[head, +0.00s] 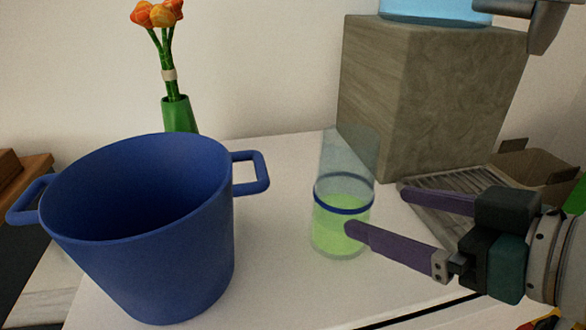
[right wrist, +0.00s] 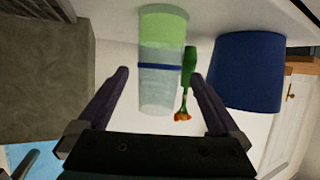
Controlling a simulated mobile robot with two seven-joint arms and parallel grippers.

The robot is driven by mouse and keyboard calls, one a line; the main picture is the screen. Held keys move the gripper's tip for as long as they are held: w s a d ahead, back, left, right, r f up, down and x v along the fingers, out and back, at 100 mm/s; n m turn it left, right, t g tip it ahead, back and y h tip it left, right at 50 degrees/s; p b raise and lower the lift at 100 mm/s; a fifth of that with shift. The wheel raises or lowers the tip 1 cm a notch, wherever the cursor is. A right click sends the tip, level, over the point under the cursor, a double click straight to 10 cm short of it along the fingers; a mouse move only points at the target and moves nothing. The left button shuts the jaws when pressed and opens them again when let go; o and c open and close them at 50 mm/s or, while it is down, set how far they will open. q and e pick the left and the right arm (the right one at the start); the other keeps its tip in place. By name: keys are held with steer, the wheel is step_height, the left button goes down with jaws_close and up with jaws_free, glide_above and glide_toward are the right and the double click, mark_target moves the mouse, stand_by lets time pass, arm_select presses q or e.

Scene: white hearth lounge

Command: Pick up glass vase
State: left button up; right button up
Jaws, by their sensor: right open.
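The glass vase (head: 342,212) is a clear upright cylinder with a green lower part and a dark blue band, standing on the white surface. It also shows upside down in the right wrist view (right wrist: 162,50). My right gripper (head: 376,210) is open, with purple fingers reaching in from the right at about the height of the band. In the head view the near fingertip overlaps the vase's right edge; the far finger is to its right. In the right wrist view the vase shows ahead, between the open fingers (right wrist: 159,74). Contact cannot be told. My left gripper is out of view.
A large blue pot (head: 150,235) with side handles stands left of the vase. A green vase with orange flowers (head: 178,113) is behind it. A grey stone-like block (head: 425,95) stands behind right, near a slatted tray (head: 450,205) and cardboard box (head: 535,172).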

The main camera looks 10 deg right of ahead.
mark_target(364, 206)
steer(key=shift+b+x, duration=0.3)
steer(key=shift+x, duration=0.9)
steer(key=b+x, duration=0.1)
steer(key=x, duration=0.4)
steer(key=shift+f+b, duration=0.1)
steer(key=shift+b, duration=0.25)
steer(key=shift+w+a+f, duration=0.1)
steer(key=shift+w+a, duration=0.15)
steer(key=shift+w, duration=0.2)
jaws_close()
